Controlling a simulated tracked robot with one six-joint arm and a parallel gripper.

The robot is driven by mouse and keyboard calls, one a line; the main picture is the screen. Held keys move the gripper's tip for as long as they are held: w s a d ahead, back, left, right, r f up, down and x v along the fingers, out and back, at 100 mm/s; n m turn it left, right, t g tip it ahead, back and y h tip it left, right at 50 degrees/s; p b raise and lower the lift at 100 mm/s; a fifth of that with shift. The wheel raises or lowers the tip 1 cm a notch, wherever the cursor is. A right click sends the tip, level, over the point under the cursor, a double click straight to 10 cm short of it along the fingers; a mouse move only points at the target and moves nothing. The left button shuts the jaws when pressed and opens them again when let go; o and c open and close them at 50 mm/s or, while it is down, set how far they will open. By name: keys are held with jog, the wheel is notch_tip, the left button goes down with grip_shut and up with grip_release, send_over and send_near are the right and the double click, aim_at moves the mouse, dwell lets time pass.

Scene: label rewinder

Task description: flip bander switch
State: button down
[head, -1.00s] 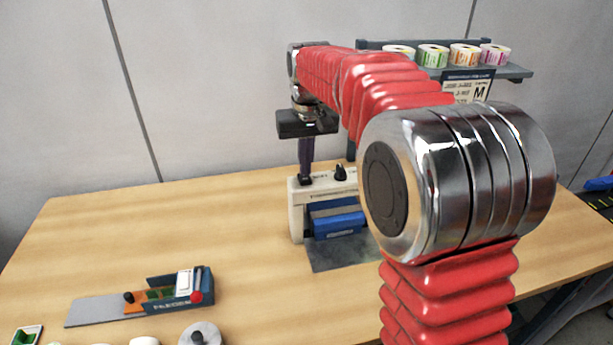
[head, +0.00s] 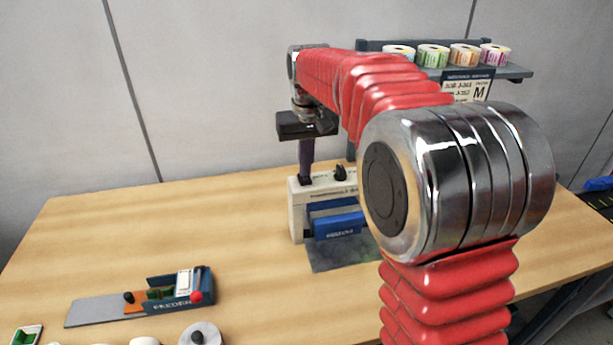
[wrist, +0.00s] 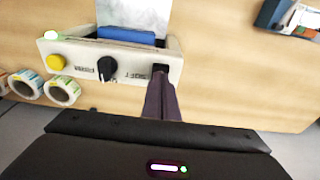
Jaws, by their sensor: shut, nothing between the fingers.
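The bander (head: 296,222) is a cream machine with a blue front part, standing on the table behind my arm. In the wrist view its cream top panel (wrist: 130,58) carries a small black switch (wrist: 161,69) beside printed lettering that looks like "SOFT". A black knob (wrist: 107,68) and a yellow button (wrist: 55,62) sit further along the panel. My gripper (head: 305,178) points down with its dark fingers shut and empty. In the wrist view the fingertips (wrist: 160,80) are right at the switch and partly cover it. I cannot tell whether they touch it, or which way it is set.
A pale green lamp (wrist: 50,35) is on the panel's end. A blue tool with a grey plate (head: 95,310) lies at front left. Label rolls (head: 433,56) stand on a shelf (head: 515,72) at back right. The table's left side is mostly clear.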

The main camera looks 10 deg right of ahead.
aim_at(305, 179)
jog(key=shift+f, duration=0.6)
dwell(0.5)
jog(key=shift+r, duration=0.1)
notch_tip(305, 179, up, 7)
dwell(1.1)
jog(key=shift+w, duration=0.1)
